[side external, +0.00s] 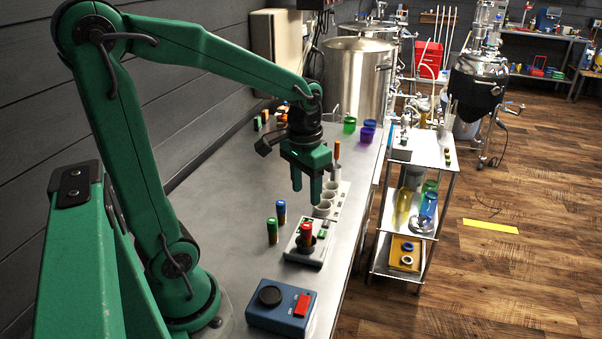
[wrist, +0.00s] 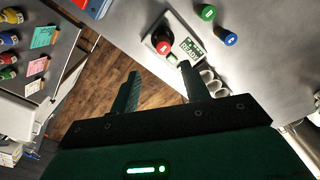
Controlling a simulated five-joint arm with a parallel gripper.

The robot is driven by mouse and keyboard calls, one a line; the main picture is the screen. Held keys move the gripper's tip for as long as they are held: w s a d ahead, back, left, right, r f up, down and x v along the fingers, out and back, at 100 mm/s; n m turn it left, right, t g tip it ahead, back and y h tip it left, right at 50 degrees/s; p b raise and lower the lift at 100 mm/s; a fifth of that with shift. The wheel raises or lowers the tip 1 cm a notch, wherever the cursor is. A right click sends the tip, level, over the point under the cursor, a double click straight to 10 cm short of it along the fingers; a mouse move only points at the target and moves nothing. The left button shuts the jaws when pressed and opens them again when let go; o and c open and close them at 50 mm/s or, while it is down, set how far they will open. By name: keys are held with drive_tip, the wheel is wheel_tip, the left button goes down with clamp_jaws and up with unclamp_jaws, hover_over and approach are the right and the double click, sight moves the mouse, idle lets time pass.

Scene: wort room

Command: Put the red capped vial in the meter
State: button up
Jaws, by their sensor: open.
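The red capped vial (side external: 306,230) stands upright at the meter (side external: 318,259), a small grey box with a green display, and appears to sit in its well. How deep it sits is hidden. In the wrist view the red cap (wrist: 163,45) shows beside the meter's display (wrist: 187,45). My gripper (side external: 306,198) is open and empty, fingers pointing down, above and behind the vial and apart from it. In the wrist view my gripper (wrist: 160,78) has its two fingers spread, with the vial beyond them.
A green capped vial (side external: 272,231) and a blue capped vial (side external: 281,212) stand left of the meter. A holder with white cups (side external: 324,207) lies behind it. A blue device (side external: 282,306) sits in front. Purple and green cups (side external: 367,134) stand farther back. The bench's left middle is clear.

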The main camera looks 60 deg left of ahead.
drive_tip(key=s+d+r+m+t, duration=0.2)
drive_tip(key=s+d+r+t, duration=0.3)
drive_tip(key=s+d+r, duration=0.1)
drive_tip(key=shift+s, duration=0.35)
drive_tip(key=shift+d+r, duration=0.1)
idle(1.3)
